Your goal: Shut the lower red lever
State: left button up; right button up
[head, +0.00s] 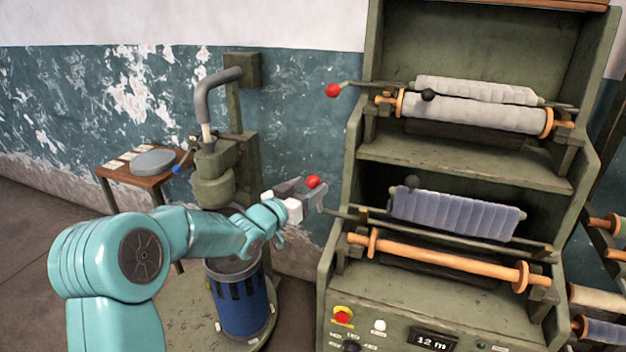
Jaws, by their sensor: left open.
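The lower red lever has a round red knob (313,182) at its left end, level with the lower shelf of the green machine. Its rod (345,213) seems to run right along the lower roller, though part near the knob is hidden by my gripper. My left gripper (309,187) is open, with its fingers at the red knob, which shows between or just behind the fingertips. I cannot tell whether they touch it. A second red knob (332,90) sits on the upper lever, to the left of the upper shelf. My right gripper is not in view.
The green machine (465,170) holds a white roll (475,113) above and a blue-grey roll (455,212) with an orange bar (450,257) below. A red button (342,316) is on its front panel. A blue drum (240,300) and a small table (130,184) stand left.

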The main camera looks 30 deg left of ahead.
pick_arm(q)
jog(key=shift+w, duration=1.35)
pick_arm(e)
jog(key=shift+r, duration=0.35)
